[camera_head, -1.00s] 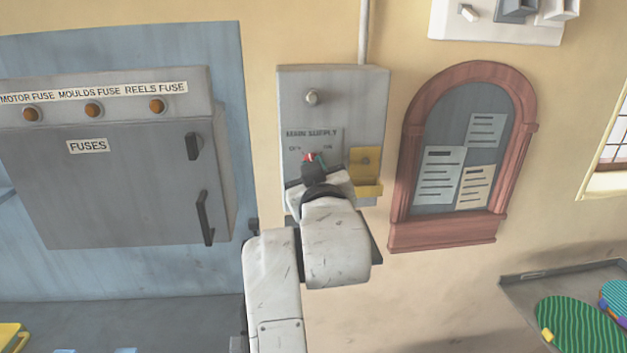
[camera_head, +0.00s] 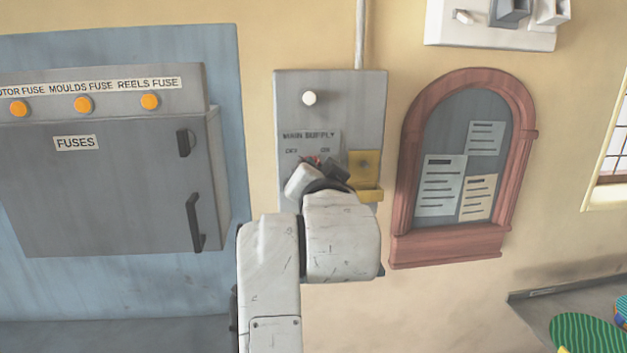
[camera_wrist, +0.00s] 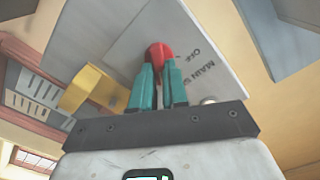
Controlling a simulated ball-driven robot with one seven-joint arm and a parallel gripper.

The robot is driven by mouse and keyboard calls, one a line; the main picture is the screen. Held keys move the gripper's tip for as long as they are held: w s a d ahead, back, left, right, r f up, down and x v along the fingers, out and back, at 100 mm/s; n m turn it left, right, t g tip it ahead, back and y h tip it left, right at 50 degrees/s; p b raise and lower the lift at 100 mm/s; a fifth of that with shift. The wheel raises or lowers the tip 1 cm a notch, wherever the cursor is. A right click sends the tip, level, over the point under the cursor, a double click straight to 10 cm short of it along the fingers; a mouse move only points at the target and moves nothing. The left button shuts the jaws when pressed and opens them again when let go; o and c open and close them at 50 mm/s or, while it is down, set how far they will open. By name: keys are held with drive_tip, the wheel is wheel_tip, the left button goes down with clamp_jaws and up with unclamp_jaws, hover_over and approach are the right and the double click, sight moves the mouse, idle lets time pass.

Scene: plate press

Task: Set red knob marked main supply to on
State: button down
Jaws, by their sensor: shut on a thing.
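The grey main supply box (camera_head: 292,105) is on the wall, with "MAIN SUPPLY" lettering and a mark on each side below it. The red knob (camera_wrist: 160,50) is clear in the wrist view, between the two teal fingers of my gripper (camera_wrist: 159,68). My gripper is shut on it. In the head view my gripper (camera_head: 318,170) is tilted over the knob and hides most of it; only a little red shows. The exact knob angle is hard to tell. The round lamp (camera_head: 309,98) on the box is bright white.
A yellow bracket (camera_head: 364,167) sits on the box just right of my gripper; it also shows in the wrist view (camera_wrist: 88,90). A grey fuse cabinet (camera_head: 110,190) with lit orange lamps stands at left. A wooden-framed notice board (camera_head: 412,150) hangs at right.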

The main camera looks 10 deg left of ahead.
drive_tip(key=shift+f+m+b, duration=0.1)
drive_tip(key=shift+m+b, duration=0.3)
drive_tip(key=shift+m, duration=0.7)
drive_tip(key=c, duration=1.1)
unclamp_jaws()
drive_tip(key=shift+c, duration=0.2)
drive_tip(key=b+v, duration=0.1)
drive_tip(key=v, duration=0.9)
drive_tip(key=shift+s+b, duration=0.35)
drive_tip(key=shift+b, duration=0.05)
drive_tip(key=shift+d, duration=0.15)
